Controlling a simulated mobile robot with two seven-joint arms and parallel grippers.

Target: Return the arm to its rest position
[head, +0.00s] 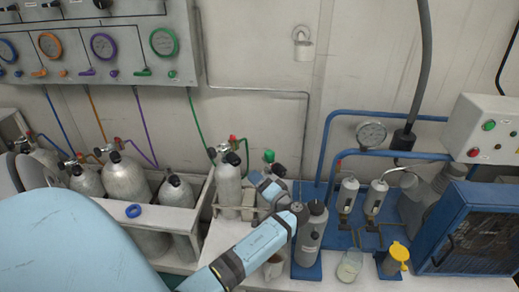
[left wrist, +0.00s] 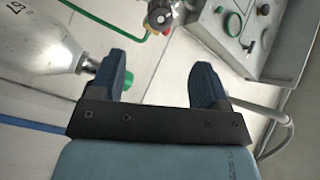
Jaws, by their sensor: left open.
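My left arm (head: 245,252) is light blue and reaches from the lower left of the head view towards the middle. My left gripper (head: 262,182) is beside a grey cylinder with a green knob (head: 269,156), behind the dark grey cylinders. In the left wrist view the gripper (left wrist: 160,72) is open, its two dark blue fingers wide apart, with nothing held between them. A pale cylinder (left wrist: 40,38) lies to the left there, and its green knob is partly hidden by the left finger. My right gripper is not in view.
A grey cylinder (head: 229,185) stands close left of the gripper. A rack (head: 195,215) holds several cylinders. A gauge panel (head: 120,50) hangs above. Blue pipes (head: 335,125) and a blue machine (head: 455,225) are at right.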

